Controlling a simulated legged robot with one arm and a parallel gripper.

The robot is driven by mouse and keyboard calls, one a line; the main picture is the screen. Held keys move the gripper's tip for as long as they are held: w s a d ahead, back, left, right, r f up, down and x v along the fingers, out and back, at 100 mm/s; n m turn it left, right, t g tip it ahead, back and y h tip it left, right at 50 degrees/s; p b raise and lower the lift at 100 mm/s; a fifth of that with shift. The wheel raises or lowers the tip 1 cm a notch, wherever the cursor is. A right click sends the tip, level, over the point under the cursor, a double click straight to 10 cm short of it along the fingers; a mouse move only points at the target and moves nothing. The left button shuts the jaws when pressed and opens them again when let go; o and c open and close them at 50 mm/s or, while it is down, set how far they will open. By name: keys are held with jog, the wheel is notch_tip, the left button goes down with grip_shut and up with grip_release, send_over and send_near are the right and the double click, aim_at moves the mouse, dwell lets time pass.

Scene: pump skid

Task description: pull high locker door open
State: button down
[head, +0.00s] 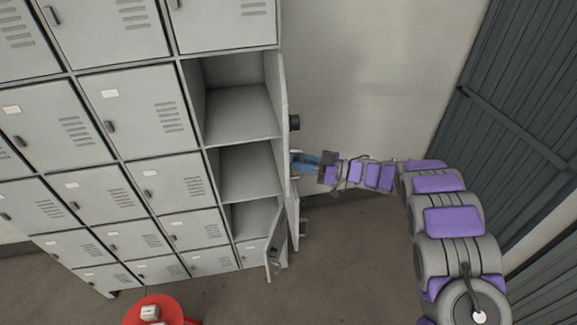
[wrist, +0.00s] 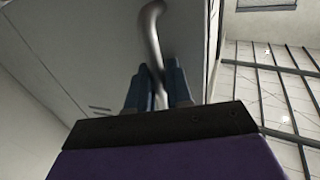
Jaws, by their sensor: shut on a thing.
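A bank of grey lockers fills the left of the head view. In its right-hand column several compartments stand open, with their doors swung out and seen nearly edge-on, among them an upper door (head: 281,90) with a dark handle (head: 294,122). My gripper (head: 298,163) is just below that handle, at the edge of the open doors. In the wrist view, the blue fingers of my gripper (wrist: 157,88) are shut on a curved grey door handle (wrist: 151,28) on a pale door panel (wrist: 90,40). I cannot tell for sure which door it belongs to.
A lower door (head: 275,245) hangs open at an angle near the floor. A red round object (head: 152,302) with a small pale block on it stands at the bottom. A pale wall (head: 375,80) and dark ribbed panel (head: 500,130) bound the right. Floor between is clear.

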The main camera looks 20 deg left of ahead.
jog(key=shift+a+r, duration=0.15)
jog(key=shift+a, duration=0.2)
jog(key=shift+w+d, duration=0.35)
jog(key=shift+d, duration=0.4)
jog(key=shift+w+d, duration=0.3)
jog(key=shift+d, duration=0.45)
jog(key=c, duration=1.4)
grip_release()
jog(key=shift+a, duration=0.2)
jog(key=shift+o, duration=0.8)
jog(key=shift+s+a, duration=0.25)
jog(key=shift+a, duration=0.1)
jog(key=d+b, duration=0.3)
jog(key=d, duration=1.3)
jog(key=shift+w+d+f, duration=0.2)
jog(key=shift+w+d, duration=0.15)
jog(key=shift+w, duration=0.05)
jog(key=shift+a, duration=0.2)
